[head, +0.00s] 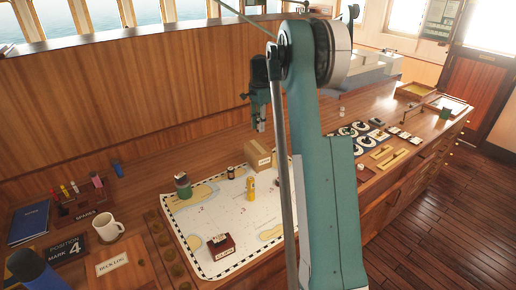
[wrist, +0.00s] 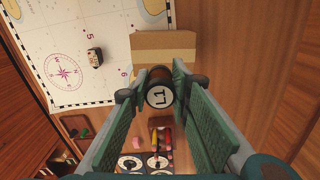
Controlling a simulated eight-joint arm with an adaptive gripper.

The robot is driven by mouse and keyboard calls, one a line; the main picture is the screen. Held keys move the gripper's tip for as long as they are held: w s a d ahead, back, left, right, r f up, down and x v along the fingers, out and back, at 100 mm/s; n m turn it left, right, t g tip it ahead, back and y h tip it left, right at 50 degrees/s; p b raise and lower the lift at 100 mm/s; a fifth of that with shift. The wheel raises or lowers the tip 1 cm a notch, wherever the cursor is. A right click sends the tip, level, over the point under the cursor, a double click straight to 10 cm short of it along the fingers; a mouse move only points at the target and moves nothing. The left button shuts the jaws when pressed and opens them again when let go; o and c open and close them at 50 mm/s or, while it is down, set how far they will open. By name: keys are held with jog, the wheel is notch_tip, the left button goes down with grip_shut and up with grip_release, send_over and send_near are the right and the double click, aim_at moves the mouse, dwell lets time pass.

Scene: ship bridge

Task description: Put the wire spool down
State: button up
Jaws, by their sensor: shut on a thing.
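The wire spool (wrist: 159,97), a small dark cylinder with brown rims and a white end label, sits between the fingertips of my gripper (wrist: 160,86) in the wrist view. My gripper is shut on it. In the head view my gripper (head: 262,118) hangs above the counter, near the cardboard box. I cannot make out the spool there. In the wrist view the cardboard box (wrist: 165,45) lies beyond the spool, and the spool's end overlaps the picture of its edge. How high the spool is above the counter I cannot tell.
A white mug (head: 108,228) stands left. Several small items lie right.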

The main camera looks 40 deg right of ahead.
jog(key=shift+w+a+r, duration=0.2)
jog(key=shift+w+a, duration=0.05)
jog(key=shift+w, duration=0.15)
jog(key=shift+f, duration=0.1)
send_over(258, 147)
jog(key=shift+w+d+f, duration=0.1)
jog(key=shift+f, duration=2.95)
jog(key=shift+f, duration=0.15)
jog(key=shift+f, duration=1.75)
jog(key=shift+f, duration=0.15)
jog(key=o, duration=0.9)
